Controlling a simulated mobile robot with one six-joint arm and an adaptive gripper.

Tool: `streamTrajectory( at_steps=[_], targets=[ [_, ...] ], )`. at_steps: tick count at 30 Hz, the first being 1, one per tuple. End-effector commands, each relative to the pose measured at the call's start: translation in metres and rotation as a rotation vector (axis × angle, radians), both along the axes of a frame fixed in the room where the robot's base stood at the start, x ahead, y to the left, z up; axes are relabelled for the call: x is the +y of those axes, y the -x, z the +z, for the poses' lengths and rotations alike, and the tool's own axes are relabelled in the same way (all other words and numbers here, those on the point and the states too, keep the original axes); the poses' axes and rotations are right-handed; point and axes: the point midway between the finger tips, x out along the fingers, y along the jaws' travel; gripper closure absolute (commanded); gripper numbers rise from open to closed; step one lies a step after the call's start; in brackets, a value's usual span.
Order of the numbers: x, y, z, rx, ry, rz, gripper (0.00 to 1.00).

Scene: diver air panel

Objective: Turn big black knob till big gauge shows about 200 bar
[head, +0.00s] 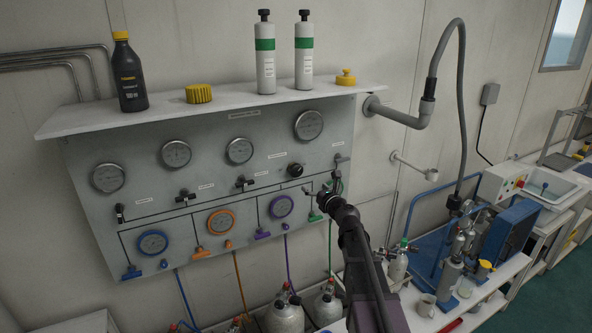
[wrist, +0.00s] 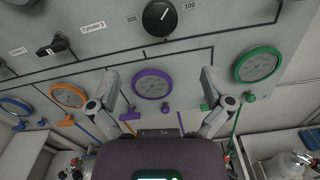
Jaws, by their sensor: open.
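The big black knob (head: 296,170) sits on the grey panel, right of centre. My gripper (head: 322,196) is open and empty in front of the panel, lower right of the knob. In the wrist view its fingers (wrist: 160,76) are spread below the knob, apart from it.
Smaller gauges include a purple one (wrist: 153,84) and a green one (wrist: 257,66). Small black levers (head: 185,196) and coloured handles (head: 132,271) stick out from the panel. Bottles (head: 265,58) stand on the shelf (head: 215,112) above. A grey pipe (head: 400,115) is at right.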

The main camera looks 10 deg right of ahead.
Motion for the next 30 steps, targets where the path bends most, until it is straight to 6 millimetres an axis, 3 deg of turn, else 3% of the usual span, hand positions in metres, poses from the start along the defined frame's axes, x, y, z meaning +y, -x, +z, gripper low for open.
streamTrajectory(
  at_steps=[14,20,30],
  targets=[
    [0.003,-0.007,0.0,0.0,-0.003,0.0,0.0],
    [0.008,-0.024,0.0,0.0,-0.004,0.001,0.0],
    [0.024,-0.073,0.0,0.0,-0.004,0.001,0.0]
  ],
)
